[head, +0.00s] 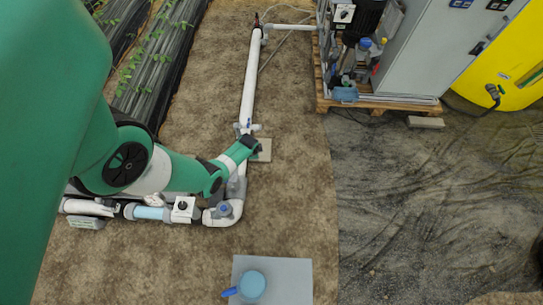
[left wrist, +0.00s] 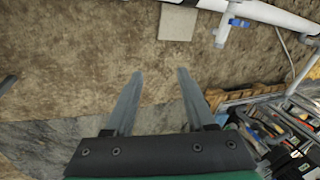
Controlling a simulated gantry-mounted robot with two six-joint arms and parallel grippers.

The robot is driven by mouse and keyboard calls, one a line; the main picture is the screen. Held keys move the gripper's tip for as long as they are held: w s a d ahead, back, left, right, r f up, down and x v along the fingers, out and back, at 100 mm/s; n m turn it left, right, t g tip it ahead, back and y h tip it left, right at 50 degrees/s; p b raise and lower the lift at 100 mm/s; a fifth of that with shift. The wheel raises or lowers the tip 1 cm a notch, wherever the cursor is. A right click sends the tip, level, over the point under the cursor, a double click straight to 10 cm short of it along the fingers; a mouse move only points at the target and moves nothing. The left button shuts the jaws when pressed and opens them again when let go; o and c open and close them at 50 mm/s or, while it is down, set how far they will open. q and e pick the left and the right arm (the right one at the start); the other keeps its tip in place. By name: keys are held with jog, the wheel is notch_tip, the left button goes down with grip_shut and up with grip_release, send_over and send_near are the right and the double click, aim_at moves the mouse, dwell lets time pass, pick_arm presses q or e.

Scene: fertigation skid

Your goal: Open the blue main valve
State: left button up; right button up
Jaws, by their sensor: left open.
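A fitting with a small blue handle (left wrist: 237,22) sits on the white pipe (left wrist: 268,12) at the top right of the left wrist view. In the head view a blue-topped round fitting (head: 224,209) sits at the pipe's lower elbow. I cannot tell which of them is the main valve. My left gripper (left wrist: 160,72) is open and empty, with bare soil between and beyond its fingers. Both fingers are apart from the pipe in that view. In the head view my left arm reaches over the pipe, and its wrist hides part of it. My right gripper is not in view.
A beige pad (head: 264,150) lies beside the pipe. A blue jug (head: 251,286) stands on a grey slab (head: 292,280) at the bottom. A wooden pallet (head: 390,103) carries equipment and a grey cabinet (head: 420,50). The soil right of the pipe is mostly clear.

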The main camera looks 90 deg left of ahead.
pick_arm(q)
jog(key=s+d+f+n+b, duration=0.1)
jog(key=s+d+n, duration=0.2)
jog(key=s+n, duration=0.45)
jog(key=s+d+n+b, duration=0.1)
jog(key=s+d+n, duration=0.3)
jog(key=s+n, duration=0.35)
jog(key=shift+m, duration=0.3)
jog(key=b+x, duration=0.2)
jog(key=x, duration=0.1)
jog(key=b+x, duration=0.3)
jog(key=x, duration=0.1)
jog(key=b+x, duration=0.3)
jog(key=x, duration=0.1)
jog(key=shift+s+a+f, duration=0.1)
jog(key=shift+s+a, duration=0.05)
jog(key=shift+a, duration=0.2)
grip_shut()
